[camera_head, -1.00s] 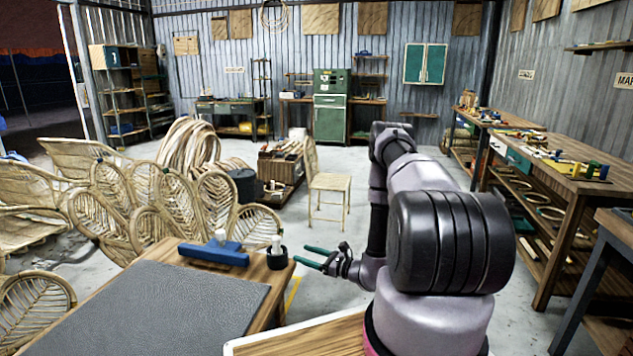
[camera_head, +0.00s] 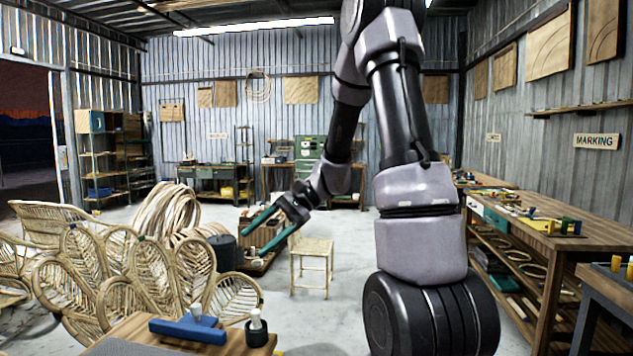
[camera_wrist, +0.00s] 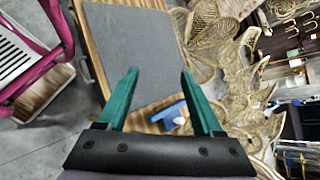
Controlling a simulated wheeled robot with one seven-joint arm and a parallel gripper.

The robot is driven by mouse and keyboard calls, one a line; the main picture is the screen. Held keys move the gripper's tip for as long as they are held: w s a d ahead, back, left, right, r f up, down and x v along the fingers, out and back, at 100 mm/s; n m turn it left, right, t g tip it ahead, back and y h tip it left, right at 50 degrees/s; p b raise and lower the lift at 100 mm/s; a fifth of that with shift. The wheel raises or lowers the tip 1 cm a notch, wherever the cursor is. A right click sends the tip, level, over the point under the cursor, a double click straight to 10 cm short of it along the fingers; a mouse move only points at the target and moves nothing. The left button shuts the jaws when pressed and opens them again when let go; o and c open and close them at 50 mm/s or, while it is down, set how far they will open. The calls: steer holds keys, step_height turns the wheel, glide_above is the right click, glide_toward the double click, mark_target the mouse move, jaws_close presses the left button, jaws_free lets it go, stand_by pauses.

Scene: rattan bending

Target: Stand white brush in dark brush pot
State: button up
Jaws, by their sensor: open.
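The dark brush pot (camera_head: 257,338) stands at the right end of the wooden workbench, at the bottom of the head view. A white, upright piece (camera_head: 256,320) sticks up out of it; I cannot tell whether it is the brush. Left of the pot lies a long blue piece (camera_head: 188,329) with a small white upright part (camera_head: 196,311) at it. In the wrist view the blue piece (camera_wrist: 170,116) shows low between my fingers; I cannot make out the pot there. My gripper (camera_head: 254,243) has its green fingers apart and empty, raised above the bench and clear of everything.
A grey mat (camera_wrist: 135,50) covers much of the bench. Rattan frames (camera_head: 120,275) crowd the left, with a small chair (camera_head: 313,250) on the floor behind. A tool-covered bench (camera_head: 520,220) runs along the right. The air around my gripper is free.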

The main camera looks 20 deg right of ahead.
steer(key=s+d+r+n+t+h, duration=0.2)
steer(key=s+d+r+t+h, duration=0.1)
steer(key=s+r, duration=0.4)
steer(key=s+d+r+n+t+h, duration=0.3)
steer(key=s+d+r+t+h, duration=0.1)
steer(key=s+r+h, duration=0.2)
steer(key=shift+s+d+r+t, duration=0.3)
steer(key=shift+s+r+t, duration=0.1)
steer(key=shift+s+r, duration=0.5)
